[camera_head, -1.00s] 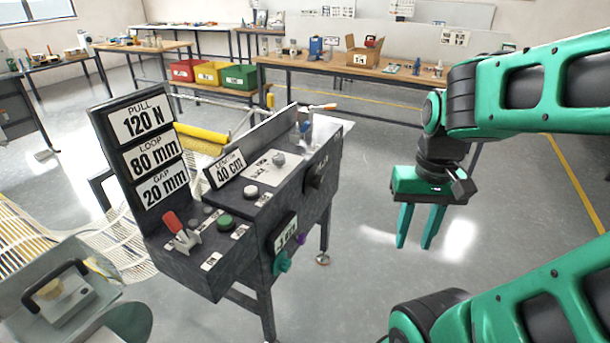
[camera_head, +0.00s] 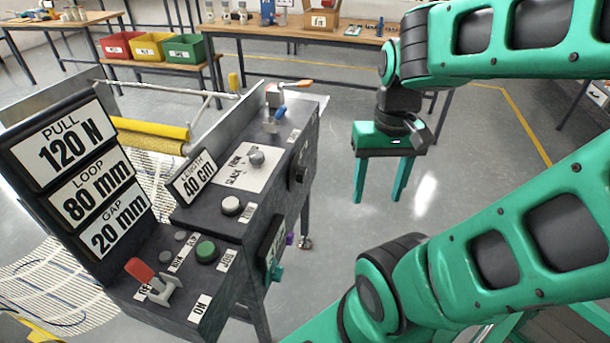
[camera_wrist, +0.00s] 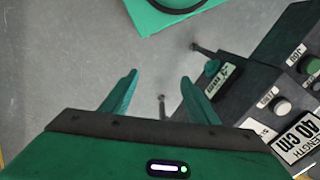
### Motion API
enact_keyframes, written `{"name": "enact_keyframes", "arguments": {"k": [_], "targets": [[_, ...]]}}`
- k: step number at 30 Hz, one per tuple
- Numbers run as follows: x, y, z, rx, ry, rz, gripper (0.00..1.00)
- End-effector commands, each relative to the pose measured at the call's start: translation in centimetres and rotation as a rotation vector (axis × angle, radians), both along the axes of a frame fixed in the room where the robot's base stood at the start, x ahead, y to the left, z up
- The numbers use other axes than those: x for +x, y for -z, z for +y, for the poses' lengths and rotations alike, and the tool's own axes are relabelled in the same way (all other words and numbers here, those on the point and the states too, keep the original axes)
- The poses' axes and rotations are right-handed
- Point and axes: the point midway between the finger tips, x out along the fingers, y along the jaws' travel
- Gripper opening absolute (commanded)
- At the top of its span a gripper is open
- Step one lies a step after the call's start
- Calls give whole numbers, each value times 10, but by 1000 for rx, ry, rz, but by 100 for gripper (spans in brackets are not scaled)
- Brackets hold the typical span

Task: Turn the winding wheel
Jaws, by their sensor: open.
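The dark control console (camera_head: 270,215) stands left of centre in the head view. A black round part (camera_head: 299,170) on its right side may be the winding wheel; I cannot tell for sure.
Floor (camera_head: 455,165) right of my gripper is clear. A workbench (camera_head: 350,38) stands behind.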

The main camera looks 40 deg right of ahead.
Motion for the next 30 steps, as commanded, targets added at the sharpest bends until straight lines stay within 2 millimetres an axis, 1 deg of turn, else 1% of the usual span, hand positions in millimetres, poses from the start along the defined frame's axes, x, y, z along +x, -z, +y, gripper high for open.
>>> {"name": "enact_keyframes", "arguments": {"k": [2, 5, 8, 12, 20, 24, 30], "targets": [[0, 0, -1, 2, 17, -4, 57], [11, 8, -5, 15, 48, 17, 57], [25, 21, -9, 44, 99, 43, 57], [47, 47, -13, 110, 189, 78, 57], [81, 101, -17, 292, 379, 123, 57], [97, 129, -17, 417, 495, 136, 57], [119, 163, -17, 630, 680, 142, 57]]}}
